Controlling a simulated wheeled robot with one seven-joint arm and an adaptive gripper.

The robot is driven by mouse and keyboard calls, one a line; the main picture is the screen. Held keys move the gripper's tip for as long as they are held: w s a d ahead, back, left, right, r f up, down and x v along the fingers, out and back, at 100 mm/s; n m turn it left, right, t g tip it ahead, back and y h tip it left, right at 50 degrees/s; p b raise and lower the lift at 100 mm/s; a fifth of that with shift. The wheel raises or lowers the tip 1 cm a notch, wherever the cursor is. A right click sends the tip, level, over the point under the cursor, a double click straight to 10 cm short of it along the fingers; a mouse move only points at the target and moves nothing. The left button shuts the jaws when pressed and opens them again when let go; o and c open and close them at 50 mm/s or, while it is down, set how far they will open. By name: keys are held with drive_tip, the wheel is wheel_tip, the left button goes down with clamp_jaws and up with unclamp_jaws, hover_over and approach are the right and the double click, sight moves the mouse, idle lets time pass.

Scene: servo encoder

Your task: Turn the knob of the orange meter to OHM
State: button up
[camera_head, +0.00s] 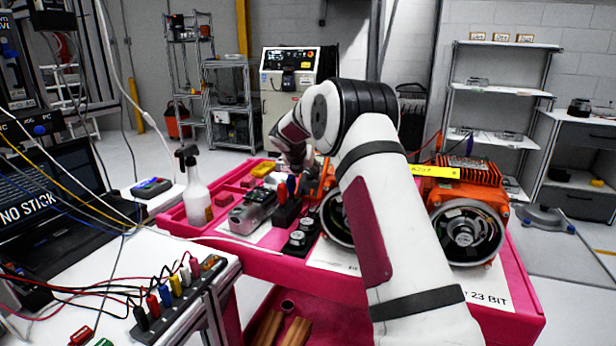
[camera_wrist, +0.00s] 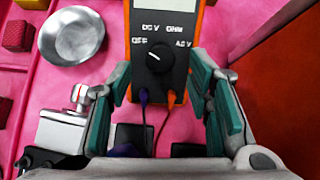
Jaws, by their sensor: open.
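The orange meter (camera_wrist: 189,51) has a dark face and lies on the pink surface in the wrist view, its lower part between my fingers. Its round black knob (camera_wrist: 160,58) is ringed by the labels OFF, DCV, OHM and ACV. A white mark on the knob points up and left, towards the OFF side; its exact setting is hard to tell. My gripper (camera_wrist: 160,80) is open, with a green-padded finger on each side of the meter and nothing held. In the head view my arm and wrist hide most of the meter.
A purple and an orange plug (camera_wrist: 172,98) with leads sit below the knob. A round metal dish (camera_wrist: 71,36) lies to the left. In the head view, a spray bottle (camera_head: 196,190) and orange motors (camera_head: 468,190) stand on the pink cart (camera_head: 240,262).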

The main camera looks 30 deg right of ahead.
sight(310, 175)
drive_tip(key=shift+x, duration=1.35)
drive_tip(key=shift+c, duration=0.2)
clamp_jaws()
drive_tip(key=shift+m, duration=0.3)
drive_tip(key=m+b, duration=0.2)
drive_tip(key=m, duration=0.4)
drive_tip(key=shift+w, duration=0.1)
drive_tip(key=m+b, duration=0.1)
drive_tip(key=m, duration=0.2)
drive_tip(key=shift+m+g, duration=0.3)
drive_tip(key=shift+m, duration=0.1)
drive_tip(key=shift+m+b, duration=0.45)
drive_tip(key=shift+m, duration=1.55)
drive_tip(key=shift+r, duration=0.1)
